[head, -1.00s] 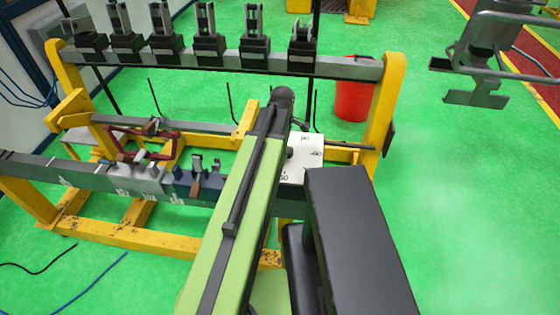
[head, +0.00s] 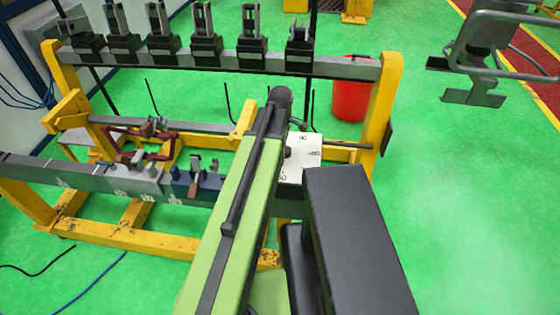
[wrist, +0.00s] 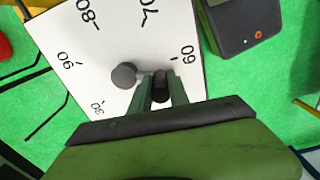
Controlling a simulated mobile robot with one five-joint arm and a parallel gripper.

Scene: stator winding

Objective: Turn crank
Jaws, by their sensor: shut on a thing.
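A white dial plate (wrist: 110,45) with black numbers, among them 60, 70 and 80, fills the upper left of the wrist view. In the head view the dial plate (head: 306,160) shows just right of my arm. A grey round knob (wrist: 123,75) stands out from the plate, left of my fingers. My gripper (wrist: 161,80) is shut on a dark crank handle (wrist: 161,90) in front of the plate. The handle's lower part is hidden between the fingers. In the head view my arm hides the crank and the fingers.
A yellow frame (head: 376,115) carries a rail with several black clamps (head: 207,45). A dark red clamp frame (head: 160,152) sits on the lower bar at left. A red bucket (head: 351,88) stands behind.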

